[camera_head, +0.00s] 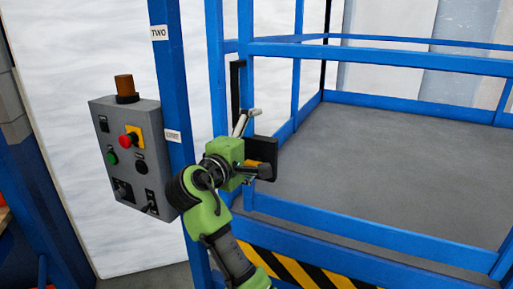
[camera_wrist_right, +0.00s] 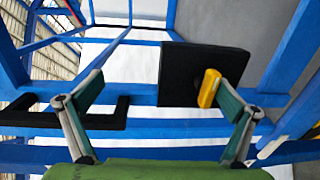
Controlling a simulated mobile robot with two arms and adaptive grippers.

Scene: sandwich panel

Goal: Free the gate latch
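The gate latch shows as a black plate (camera_head: 264,150) with a yellow handle (camera_head: 254,163) on the blue gate frame. In the right wrist view, the black plate (camera_wrist_right: 185,75) is upper right of centre, and the yellow handle (camera_wrist_right: 209,88) is beside the right-hand finger. I cannot tell whether they touch. My right gripper (camera_head: 250,143) is at the latch, partly covering it in the head view. Its fingers (camera_wrist_right: 158,82) are spread wide with nothing held between them. My left gripper is in neither view.
A grey control box (camera_head: 130,155) with a red button and an amber lamp is mounted left of the gate post (camera_head: 172,70). A black pull handle (camera_head: 235,88) is on the gate above my gripper; it also shows in the wrist view (camera_wrist_right: 105,121). Blue rails surround a grey platform floor (camera_head: 390,155).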

